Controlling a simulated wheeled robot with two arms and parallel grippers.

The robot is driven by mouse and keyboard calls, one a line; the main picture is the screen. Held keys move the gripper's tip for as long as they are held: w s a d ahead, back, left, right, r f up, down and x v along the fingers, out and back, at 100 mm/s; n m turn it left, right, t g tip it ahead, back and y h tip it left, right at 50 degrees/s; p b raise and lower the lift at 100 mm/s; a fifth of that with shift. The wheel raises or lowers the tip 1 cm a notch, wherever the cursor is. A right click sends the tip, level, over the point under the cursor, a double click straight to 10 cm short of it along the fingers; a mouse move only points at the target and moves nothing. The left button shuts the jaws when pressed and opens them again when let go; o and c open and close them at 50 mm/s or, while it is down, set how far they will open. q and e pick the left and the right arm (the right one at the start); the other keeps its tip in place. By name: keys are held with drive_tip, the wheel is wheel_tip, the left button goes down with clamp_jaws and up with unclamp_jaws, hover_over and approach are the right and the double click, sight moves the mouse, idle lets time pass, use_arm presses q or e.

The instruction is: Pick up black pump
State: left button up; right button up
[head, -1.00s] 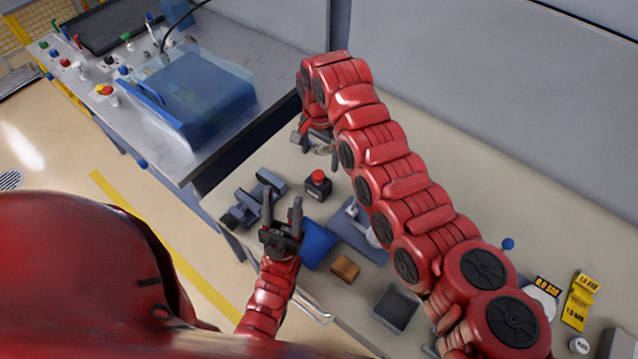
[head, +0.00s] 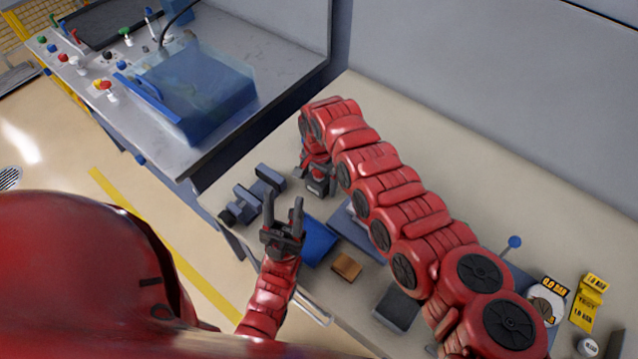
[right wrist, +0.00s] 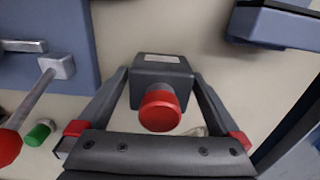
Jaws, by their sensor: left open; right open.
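The black pump (right wrist: 162,80) is a dark box with a red round knob, standing on the bench. In the right wrist view it sits between the fingers of my open right gripper (right wrist: 161,76), with a finger on each side. I cannot tell whether the fingers touch it. In the head view my right gripper (head: 316,180) is over the pump and hides most of it. My left gripper (head: 283,200) is open and empty, above the bench's front edge, to the lower left of the right one.
Grey-blue clamp-like parts (head: 252,194) lie left of my left gripper. A blue block (head: 318,240), a brown block (head: 347,266) and a dark tray (head: 396,307) lie along the front. A gauge (head: 546,300) and yellow tag (head: 588,302) are at right. The back of the bench is clear.

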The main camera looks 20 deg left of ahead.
drive_tip(key=shift+r, duration=0.1)
drive_tip(key=c, duration=1.5)
drive_tip(key=shift+r, duration=0.1)
